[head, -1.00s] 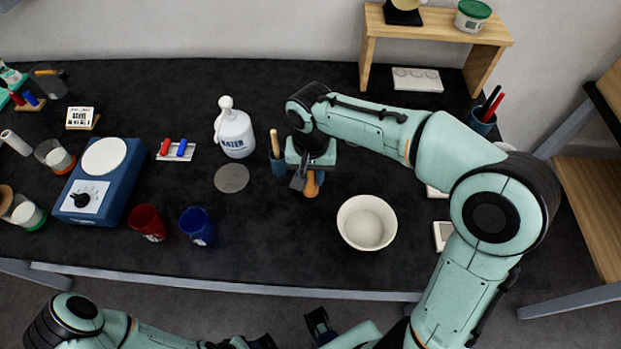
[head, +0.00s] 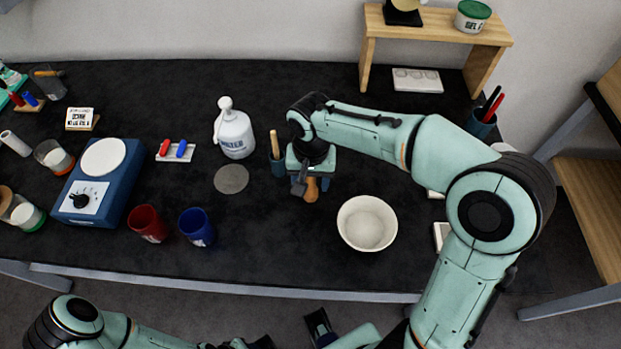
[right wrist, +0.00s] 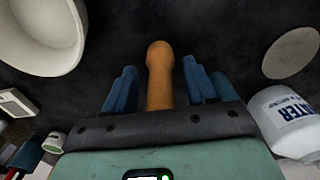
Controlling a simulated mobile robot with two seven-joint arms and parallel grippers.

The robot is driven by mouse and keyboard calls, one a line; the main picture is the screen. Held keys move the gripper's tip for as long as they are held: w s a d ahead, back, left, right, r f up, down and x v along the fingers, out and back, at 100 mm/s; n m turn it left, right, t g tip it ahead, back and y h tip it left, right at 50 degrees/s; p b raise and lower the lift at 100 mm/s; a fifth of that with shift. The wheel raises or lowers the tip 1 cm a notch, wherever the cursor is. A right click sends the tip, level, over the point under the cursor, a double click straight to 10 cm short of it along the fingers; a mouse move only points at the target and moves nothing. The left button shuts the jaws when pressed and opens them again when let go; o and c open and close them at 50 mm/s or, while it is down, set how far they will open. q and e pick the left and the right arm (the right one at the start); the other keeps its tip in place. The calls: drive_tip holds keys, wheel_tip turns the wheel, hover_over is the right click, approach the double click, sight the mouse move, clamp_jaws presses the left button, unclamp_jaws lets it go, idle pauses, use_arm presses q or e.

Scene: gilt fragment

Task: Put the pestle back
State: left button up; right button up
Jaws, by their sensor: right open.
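The pestle (head: 312,190) is a brown wooden piece with a rounded end, showing just below my right gripper (head: 304,184) in the head view. In the right wrist view the pestle (right wrist: 160,80) lies between the two blue fingers of my right gripper (right wrist: 157,85), with a narrow dark gap on each side. The fingers are open around it. The pestle's other end is hidden by the gripper. The white bowl (head: 366,226) stands to the right, apart from the gripper. Only parts of my left arm show at the bottom edge; its jaws are not clear.
A water bottle (head: 234,138), grey disc (head: 231,179), red cup (head: 147,223) and blue cup (head: 196,227) stand further left. The front table strip is clear.

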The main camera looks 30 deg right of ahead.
wheel_tip(320, 180, up, 12)
drive_tip(key=shift+r+p, duration=0.1)
drive_tip(key=shift+p, duration=0.9)
